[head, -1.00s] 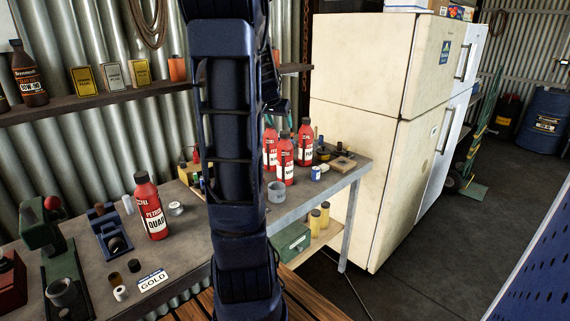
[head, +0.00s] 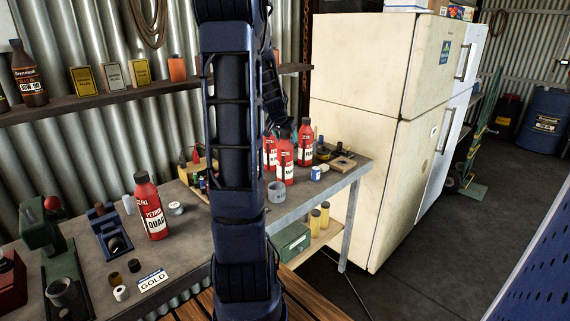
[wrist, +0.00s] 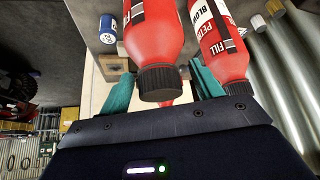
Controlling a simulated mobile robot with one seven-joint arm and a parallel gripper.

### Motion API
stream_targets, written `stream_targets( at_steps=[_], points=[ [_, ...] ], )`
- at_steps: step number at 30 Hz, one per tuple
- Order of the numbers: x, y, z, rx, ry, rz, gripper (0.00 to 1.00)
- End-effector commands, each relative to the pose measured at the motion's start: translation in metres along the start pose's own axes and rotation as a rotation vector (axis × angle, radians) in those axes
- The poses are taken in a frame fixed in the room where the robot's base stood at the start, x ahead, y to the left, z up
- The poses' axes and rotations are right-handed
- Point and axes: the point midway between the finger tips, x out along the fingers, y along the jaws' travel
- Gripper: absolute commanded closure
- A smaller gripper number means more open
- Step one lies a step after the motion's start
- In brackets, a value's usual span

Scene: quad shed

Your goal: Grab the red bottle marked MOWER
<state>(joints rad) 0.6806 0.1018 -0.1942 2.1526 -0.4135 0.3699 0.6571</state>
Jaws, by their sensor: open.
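Three red bottles with black caps stand close together at the far end of the bench; in the head view they are a left one (head: 270,148), a front one (head: 285,166) and a right one (head: 305,143). I cannot read MOWER on any of them. In the wrist view my gripper (wrist: 160,86) is open, its teal fingers either side of the black cap of a red bottle (wrist: 152,38), whose label name is out of view. A second red bottle (wrist: 218,45), its label starting BLOW, is just outside the right finger. A red bottle marked QUAD (head: 152,208) stands nearer on the bench.
A grey ring-shaped cup (head: 277,192) and a blue-and-white can (head: 316,173) stand near the bottles. A GOLD card (head: 152,280) lies in front. A shelf (head: 100,100) runs along the wall behind, and a cream fridge (head: 365,170) stands beyond the bench.

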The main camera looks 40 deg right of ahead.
Motion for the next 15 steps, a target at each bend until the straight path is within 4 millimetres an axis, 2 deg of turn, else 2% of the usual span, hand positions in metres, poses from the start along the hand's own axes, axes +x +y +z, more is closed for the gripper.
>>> stream_targets(
  at_steps=[3, 10, 11, 15],
  points=[
    [0.0104, 0.0005, 0.0001, 0.001, -0.001, 0.001, 0.35],
    [0.0119, 0.0003, -0.0002, 0.001, 0.0, 0.0, 0.35],
    [0.0118, 0.0003, -0.0002, 0.001, 0.0, 0.0, 0.39],
    [0.0117, 0.0003, -0.0001, 0.0, 0.0, 0.0, 0.67]
  ],
)
